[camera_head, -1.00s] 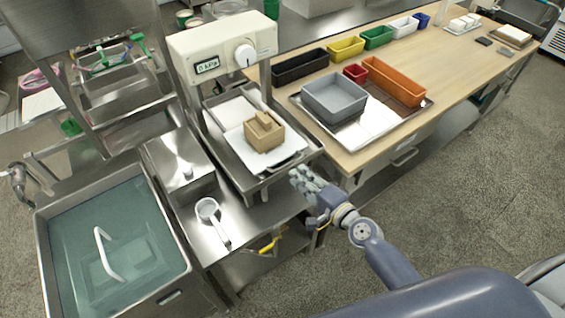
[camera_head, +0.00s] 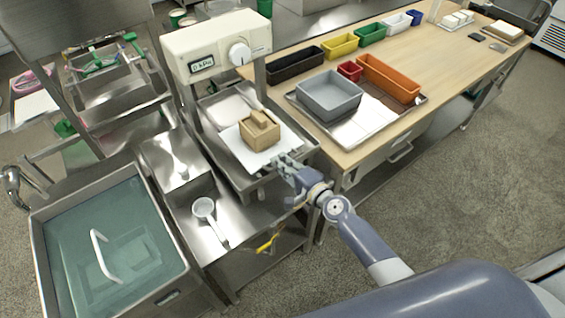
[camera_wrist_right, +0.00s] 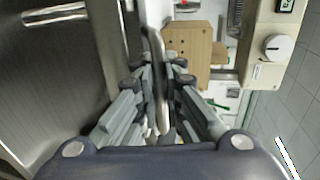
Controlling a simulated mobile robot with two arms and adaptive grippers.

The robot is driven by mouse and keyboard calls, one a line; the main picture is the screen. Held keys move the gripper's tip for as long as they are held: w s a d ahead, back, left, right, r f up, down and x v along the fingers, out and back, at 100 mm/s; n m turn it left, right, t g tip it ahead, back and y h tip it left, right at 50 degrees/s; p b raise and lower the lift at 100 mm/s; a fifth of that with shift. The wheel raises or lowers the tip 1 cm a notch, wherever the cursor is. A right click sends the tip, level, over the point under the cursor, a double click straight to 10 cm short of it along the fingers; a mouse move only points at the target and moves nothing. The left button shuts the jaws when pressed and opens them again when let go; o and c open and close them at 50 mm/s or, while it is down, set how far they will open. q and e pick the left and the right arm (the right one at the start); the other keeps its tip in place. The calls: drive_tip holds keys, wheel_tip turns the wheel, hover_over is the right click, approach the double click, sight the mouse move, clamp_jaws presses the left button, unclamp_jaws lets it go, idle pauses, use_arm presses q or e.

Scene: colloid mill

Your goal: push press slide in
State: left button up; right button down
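The press slide (camera_head: 262,180) is a metal tray-like slide with a bar handle, under the cream press head (camera_head: 217,45). A wooden mould box (camera_head: 260,131) with a block on top sits on the white cloth on it. My right gripper (camera_head: 283,163) is at the slide's front edge. In the right wrist view, the slide's metal handle (camera_wrist_right: 157,80) runs between the fingers of my right gripper (camera_wrist_right: 163,72), with the wooden box (camera_wrist_right: 188,45) just beyond. The fingers are close to the handle on both sides, but I cannot tell whether they grip it. My left gripper is out of view.
A water-filled sink (camera_head: 110,240) and a white ladle (camera_head: 206,212) are on the left. The wooden worktable (camera_head: 440,65) on the right holds a grey bin (camera_head: 330,95) on a metal tray (camera_head: 420,104) and several coloured bins. Open floor (camera_head: 450,190) lies right of my arm.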

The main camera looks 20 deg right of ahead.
sight(266, 145)
drive_tip(key=x, duration=0.3)
drive_tip(key=r+b+x, duration=0.1)
drive_tip(key=x, duration=0.2)
drive_tip(key=r+b+x, duration=0.1)
drive_tip(key=x, duration=0.2)
drive_tip(key=shift+w+a+f, duration=0.1)
drive_tip(key=shift+w+a, duration=0.05)
drive_tip(key=shift+w, duration=0.4)
drive_tip(key=b+x, duration=0.1)
drive_tip(key=x, duration=0.2)
drive_tip(key=r+b+x, duration=0.1)
drive_tip(key=x, duration=0.2)
drive_tip(key=r+b+x, duration=0.1)
drive_tip(key=b+x, duration=0.1)
drive_tip(key=x, duration=0.1)
drive_tip(key=shift+w, duration=0.2)
drive_tip(key=shift+w+a, duration=0.25)
drive_tip(key=shift+w, duration=0.35)
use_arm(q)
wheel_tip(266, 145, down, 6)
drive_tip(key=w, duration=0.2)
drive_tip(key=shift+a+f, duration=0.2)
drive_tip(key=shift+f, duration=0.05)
use_arm(e)
drive_tip(key=shift+r, duration=0.1)
drive_tip(key=c, duration=2)
unclamp_jaws()
